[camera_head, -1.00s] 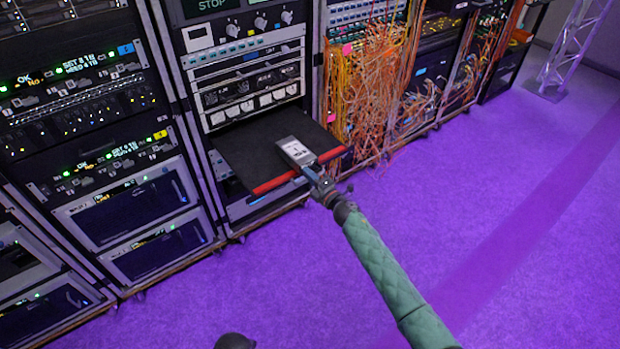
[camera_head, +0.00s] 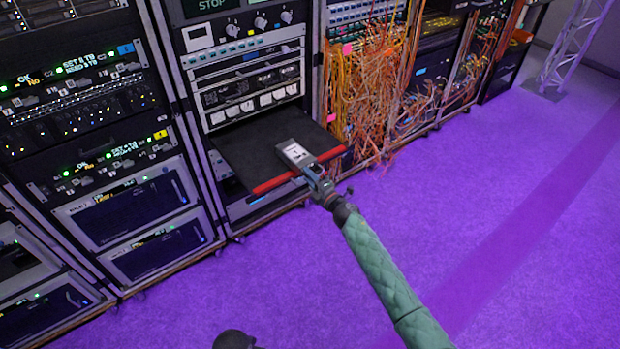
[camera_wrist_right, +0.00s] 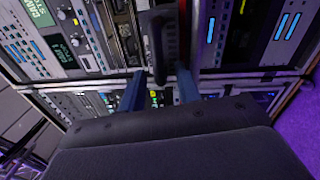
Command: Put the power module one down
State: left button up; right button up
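The power module one (camera_head: 297,154) is a small grey-white box with a dark marking. In the head view it is over the front right part of a black pulled-out shelf (camera_head: 240,150) with a red front edge. I cannot tell for sure whether it touches the shelf. My right gripper (camera_head: 312,173) is at the module's near end. In the right wrist view its two blue fingers (camera_wrist_right: 160,88) stand apart, with a dark handle-like part (camera_wrist_right: 158,60) between them and gaps on both sides.
Equipment racks (camera_head: 110,100) stand left of the shelf, and a control panel (camera_head: 240,60) is above it. Orange cables (camera_head: 365,90) hang close on the right. The purple floor (camera_head: 500,210) is clear; a truss stand (camera_head: 570,45) is at the far right.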

pick_arm(q)
jog(key=shift+s+f, duration=0.25)
jog(key=shift+s, duration=0.05)
